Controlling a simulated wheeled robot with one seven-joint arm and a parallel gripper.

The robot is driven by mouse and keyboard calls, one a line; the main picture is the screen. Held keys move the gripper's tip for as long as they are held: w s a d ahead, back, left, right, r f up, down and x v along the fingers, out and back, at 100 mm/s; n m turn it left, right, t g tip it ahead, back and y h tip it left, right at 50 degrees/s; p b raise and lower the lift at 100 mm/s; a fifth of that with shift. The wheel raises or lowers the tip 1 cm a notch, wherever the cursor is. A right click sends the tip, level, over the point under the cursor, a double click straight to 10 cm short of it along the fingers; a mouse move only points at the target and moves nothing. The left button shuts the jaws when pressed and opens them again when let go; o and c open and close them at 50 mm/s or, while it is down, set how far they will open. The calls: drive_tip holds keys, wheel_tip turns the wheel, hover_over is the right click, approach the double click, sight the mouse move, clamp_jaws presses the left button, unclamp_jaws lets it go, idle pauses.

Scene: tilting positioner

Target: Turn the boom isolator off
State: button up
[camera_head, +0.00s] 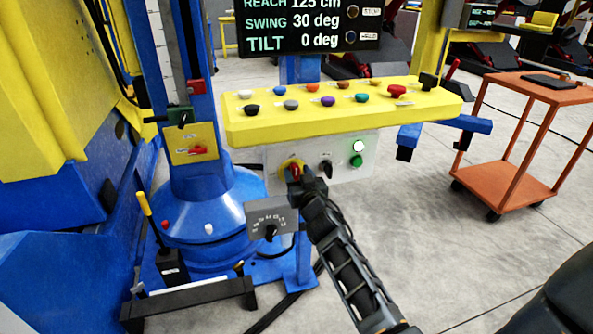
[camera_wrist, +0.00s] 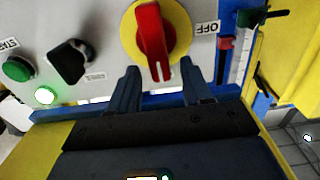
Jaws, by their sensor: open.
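A red rotary handle on a round yellow plate (camera_wrist: 179,22) is mounted on the grey control box; I take it for the boom isolator. In the wrist view the red handle (camera_wrist: 153,38) stands nearly upright, with an upside-down OFF label to its right. My gripper (camera_wrist: 160,92) is open, its fingers either side of the handle's lower end with gaps showing. In the head view my gripper (camera_head: 299,183) is in front of the switch (camera_head: 290,165) and partly covers it. Another red lever (camera_head: 198,150) sits on a yellow plate on the blue column.
Beside the switch are a black selector knob (camera_wrist: 72,62) and a green button (camera_wrist: 17,69). Above is the yellow console (camera_head: 300,126) with several coloured knobs. A dial box (camera_head: 270,222) stands below left. An orange cart (camera_head: 550,87) is at right.

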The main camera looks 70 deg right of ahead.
drive_tip(key=shift+w+d, duration=0.45)
drive_tip(key=shift+d, duration=0.05)
drive_tip(key=shift+c, duration=0.5)
clamp_jaws()
